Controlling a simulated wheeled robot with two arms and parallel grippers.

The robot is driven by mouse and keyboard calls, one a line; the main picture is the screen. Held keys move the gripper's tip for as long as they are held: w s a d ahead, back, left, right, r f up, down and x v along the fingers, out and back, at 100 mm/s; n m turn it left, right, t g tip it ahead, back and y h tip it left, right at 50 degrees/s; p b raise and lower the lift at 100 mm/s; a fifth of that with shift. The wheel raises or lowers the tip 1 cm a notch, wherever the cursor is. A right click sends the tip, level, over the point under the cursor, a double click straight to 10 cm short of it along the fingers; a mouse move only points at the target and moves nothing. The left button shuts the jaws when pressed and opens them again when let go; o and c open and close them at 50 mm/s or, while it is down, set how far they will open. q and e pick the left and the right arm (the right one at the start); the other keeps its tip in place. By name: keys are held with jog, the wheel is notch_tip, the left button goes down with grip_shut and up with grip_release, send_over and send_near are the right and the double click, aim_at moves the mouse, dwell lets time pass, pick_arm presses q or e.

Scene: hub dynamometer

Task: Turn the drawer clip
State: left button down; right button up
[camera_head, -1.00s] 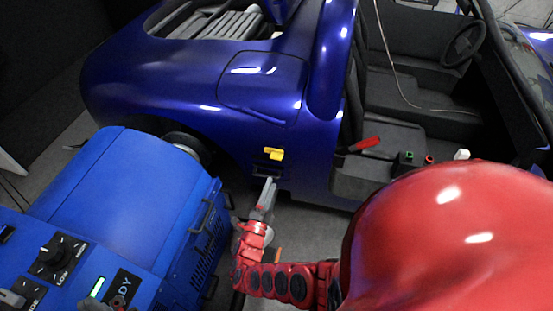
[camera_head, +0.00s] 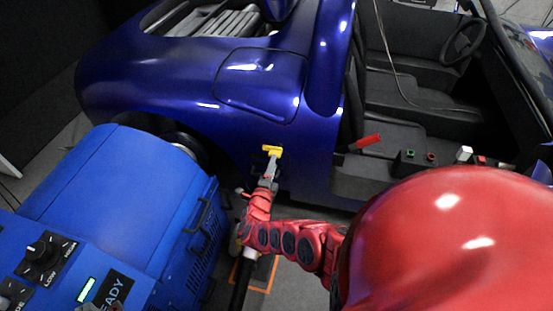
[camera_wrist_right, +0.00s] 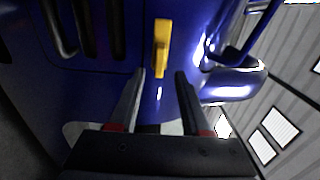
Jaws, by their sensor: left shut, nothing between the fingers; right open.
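I cannot tell whether anything touches.
A red lever (camera_head: 366,142) and small green (camera_head: 411,153) and red (camera_head: 431,157) buttons are by the car's open cabin.

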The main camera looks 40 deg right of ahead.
aim_at(271, 152)
jog(key=b+x, duration=0.2)
jog(key=x, duration=0.2)
jog(key=shift+w+d+f, duration=0.15)
jog(key=shift+w+d, duration=0.35)
jog(key=shift+d, duration=0.05)
grip_shut()
